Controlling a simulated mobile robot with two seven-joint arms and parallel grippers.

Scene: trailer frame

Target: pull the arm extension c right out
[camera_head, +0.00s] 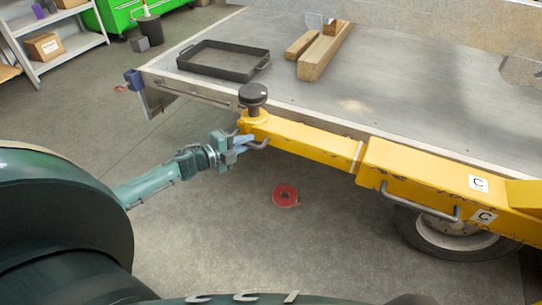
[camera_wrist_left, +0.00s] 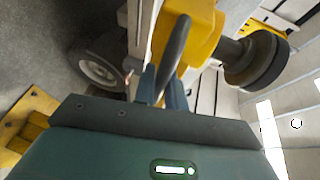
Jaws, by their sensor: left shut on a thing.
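The yellow arm extension (camera_head: 310,142) sticks out of the wider yellow arm (camera_head: 420,175) marked with white C labels. A dark round knob (camera_head: 253,97) stands on top of its outer end. A grey handle (camera_head: 259,145) is on the side of that end. My left gripper (camera_head: 243,142) is shut on this handle. In the left wrist view the handle (camera_wrist_left: 174,50) lies between the blue fingers (camera_wrist_left: 162,92), with the yellow end (camera_wrist_left: 200,38) and the knob (camera_wrist_left: 258,60) beyond. My right gripper is not in view.
The trailer bed (camera_head: 420,95) runs behind the arm and carries a black tray (camera_head: 223,62) and wooden blocks (camera_head: 325,52). A wheel (camera_head: 450,235) is below the arm. A red roll (camera_head: 285,195) lies on the open floor. A shelf (camera_head: 60,50) stands far left.

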